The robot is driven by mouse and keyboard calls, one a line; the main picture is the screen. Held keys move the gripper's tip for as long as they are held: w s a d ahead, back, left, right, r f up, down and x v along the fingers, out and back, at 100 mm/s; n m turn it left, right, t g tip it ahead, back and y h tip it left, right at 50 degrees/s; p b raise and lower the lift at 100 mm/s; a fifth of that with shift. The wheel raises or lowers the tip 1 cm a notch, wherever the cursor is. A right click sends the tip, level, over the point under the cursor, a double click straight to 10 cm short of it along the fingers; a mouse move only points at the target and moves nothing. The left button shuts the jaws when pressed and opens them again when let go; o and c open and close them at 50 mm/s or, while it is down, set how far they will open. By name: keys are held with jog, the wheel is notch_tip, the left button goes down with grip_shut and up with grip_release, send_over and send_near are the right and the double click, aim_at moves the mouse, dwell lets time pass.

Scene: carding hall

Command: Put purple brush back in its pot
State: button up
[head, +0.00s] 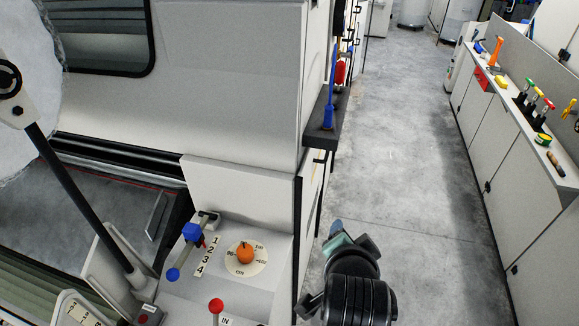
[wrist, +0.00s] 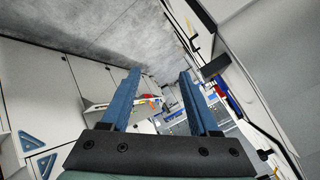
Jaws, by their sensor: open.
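I cannot pick out a purple brush or its pot for certain in either view; things on the far worktop are too small to tell. My gripper (wrist: 157,76) is open in the wrist view, its two blue fingers apart with nothing between them near the camera. In the head view my dark arm rises at the bottom middle over the aisle, and its fingers are hard to make out. A blue brush-like tool (head: 328,116) stands on a small dark shelf (head: 322,136) on the machine's side, ahead of and above my arm in the picture.
A long grey cabinet (head: 487,140) with colourful hand tools on top runs along the right. A red box (head: 481,79) and a green-yellow tin (head: 543,139) are there. The machine panel with an orange knob (head: 244,254) fills the left. The aisle floor (head: 395,130) between is clear.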

jog(key=w+a+r+n+t, duration=0.1)
jog(key=a+r+n+t, duration=0.15)
jog(key=r, duration=0.65)
jog(key=w+a+r+n+t, duration=0.1)
jog(key=r+t, duration=0.2)
jog(key=r, duration=0.6)
jog(key=w+a+r+n+t, duration=0.1)
jog(key=a+r+n+t, duration=0.15)
jog(key=r, duration=0.65)
jog(key=s+a+r+n+t, duration=0.1)
jog(key=s+r+t, duration=0.2)
jog(key=r, duration=0.4)
jog(key=s+a+r+n+t+y, duration=0.1)
jog(key=s+a+r+n+t, duration=0.1)
jog(key=s+r, duration=0.3)
jog(key=s+a+r+n+t, duration=0.1)
jog(key=s+r+t, duration=0.3)
jog(key=r, duration=0.5)
jog(key=shift+s+a+r+n+y, duration=0.35)
jog(key=shift+s+n+y, duration=0.1)
jog(key=shift+n, duration=0.25)
jog(key=shift+d, duration=0.1)
